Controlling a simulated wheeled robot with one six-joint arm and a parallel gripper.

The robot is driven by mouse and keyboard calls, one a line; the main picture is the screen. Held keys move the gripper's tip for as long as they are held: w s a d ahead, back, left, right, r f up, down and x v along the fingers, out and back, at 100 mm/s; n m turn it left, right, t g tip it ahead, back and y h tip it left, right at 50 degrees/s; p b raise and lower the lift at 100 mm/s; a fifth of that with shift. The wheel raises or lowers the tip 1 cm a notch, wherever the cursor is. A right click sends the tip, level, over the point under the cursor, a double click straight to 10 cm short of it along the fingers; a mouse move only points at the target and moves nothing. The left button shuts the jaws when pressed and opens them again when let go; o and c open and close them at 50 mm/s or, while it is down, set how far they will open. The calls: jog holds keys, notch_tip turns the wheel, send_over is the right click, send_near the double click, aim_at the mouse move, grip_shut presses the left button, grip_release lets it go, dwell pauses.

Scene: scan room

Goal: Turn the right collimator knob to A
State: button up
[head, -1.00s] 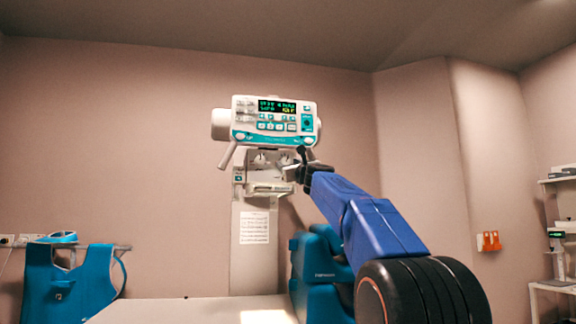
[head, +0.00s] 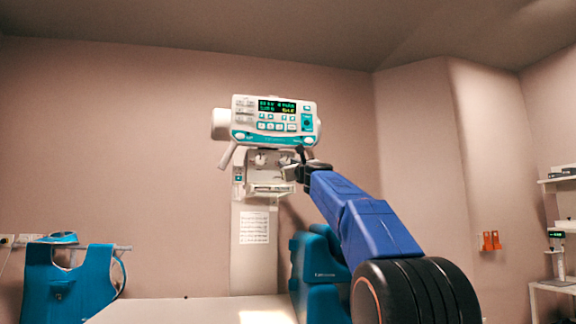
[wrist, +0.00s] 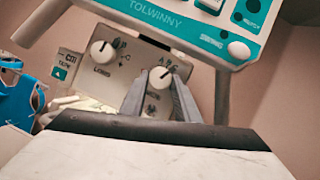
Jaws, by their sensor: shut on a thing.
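The collimator box (head: 266,174) hangs under the white and teal control head. In the wrist view its front carries two round white knobs, the left knob (wrist: 103,51) and the right collimator knob (wrist: 160,78). The letters A, B, C stand above the right knob. Its dark pointer mark leans to the upper right, toward the right-hand end of the letters; the exact letter is hard to tell. My gripper (wrist: 160,92) has one grey finger on each side of the right knob and is shut on it. In the head view my gripper (head: 296,172) reaches the box's right side.
The control head (head: 272,120) with a lit display sits just above my gripper, and its grey handle (wrist: 222,95) hangs to the right in the wrist view. A blue chair-like object (head: 317,270) stands below my arm. A pale table (head: 190,311) lies in front.

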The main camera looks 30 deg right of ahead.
jog(key=shift+n, duration=0.3)
jog(key=n+y, duration=0.1)
jog(key=n, duration=0.1)
jog(key=n+y, duration=0.1)
jog(key=n, duration=0.1)
jog(key=n+g+y, duration=0.1)
jog(key=n, duration=0.1)
jog(key=shift+d+r, duration=0.15)
jog(key=shift+d, duration=0.1)
jog(key=shift+r+n+g+y, duration=0.1)
jog(key=shift+n+g+y, duration=0.35)
jog(key=shift+n, duration=0.75)
jog(key=shift+r+n+g+y, duration=0.1)
jog(key=shift+n+g+y, duration=0.3)
jog(key=shift+n, duration=0.8)
jog(key=o, duration=1)
jog(key=shift+o, duration=0.2)
jog(key=shift+s, duration=0.1)
